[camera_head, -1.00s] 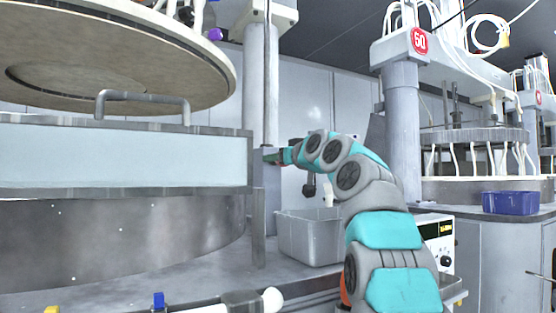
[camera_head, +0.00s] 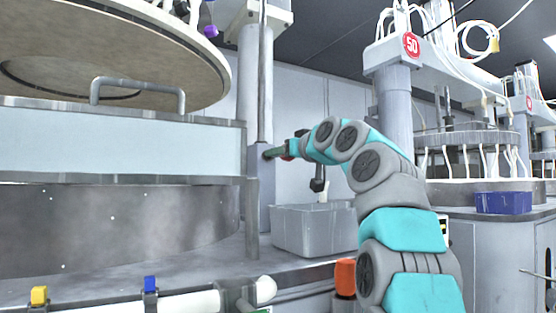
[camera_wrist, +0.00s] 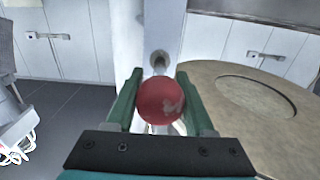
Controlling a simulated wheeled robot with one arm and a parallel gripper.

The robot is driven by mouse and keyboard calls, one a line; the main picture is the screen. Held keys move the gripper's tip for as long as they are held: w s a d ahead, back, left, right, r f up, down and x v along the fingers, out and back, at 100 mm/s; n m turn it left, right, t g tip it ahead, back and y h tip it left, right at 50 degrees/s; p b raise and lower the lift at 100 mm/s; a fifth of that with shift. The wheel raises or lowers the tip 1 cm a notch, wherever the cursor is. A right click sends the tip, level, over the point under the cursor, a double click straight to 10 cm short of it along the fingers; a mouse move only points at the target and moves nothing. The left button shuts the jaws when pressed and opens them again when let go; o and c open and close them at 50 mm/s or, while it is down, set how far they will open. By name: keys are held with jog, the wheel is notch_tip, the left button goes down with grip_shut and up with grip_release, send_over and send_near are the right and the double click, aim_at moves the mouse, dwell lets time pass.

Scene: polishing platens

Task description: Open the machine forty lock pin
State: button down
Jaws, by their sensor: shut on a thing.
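In the wrist view, a red ball-shaped knob (camera_wrist: 161,100) sits between the two green fingers of my gripper (camera_wrist: 162,92). The fingers are shut on it from both sides. A round metal rod end or socket (camera_wrist: 159,59) shows just beyond the knob, at the foot of a pale column. In the head view, my gripper (camera_head: 275,152) is at the grey column (camera_head: 262,185) beside the large machine (camera_head: 120,150). There the knob is small and mostly hidden by my fingers. I cannot tell how far the pin is drawn out.
A grey bin (camera_head: 305,230) stands below my arm. The raised round platen (camera_head: 110,50) hangs at upper left. A white pipe (camera_head: 190,302) with a blue valve handle (camera_head: 150,284) runs along the front. A blue box (camera_head: 503,203) and machine 50 (camera_head: 411,45) are at right.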

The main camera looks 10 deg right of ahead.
jog(key=shift+c, duration=1.3)
grip_release()
jog(key=shift+s, duration=0.1)
jog(key=shift+s+d, duration=0.1)
jog(key=shift+s, duration=0.05)
jog(key=b+v, duration=0.2)
jog(key=v, duration=0.5)
jog(key=shift+s, duration=0.2)
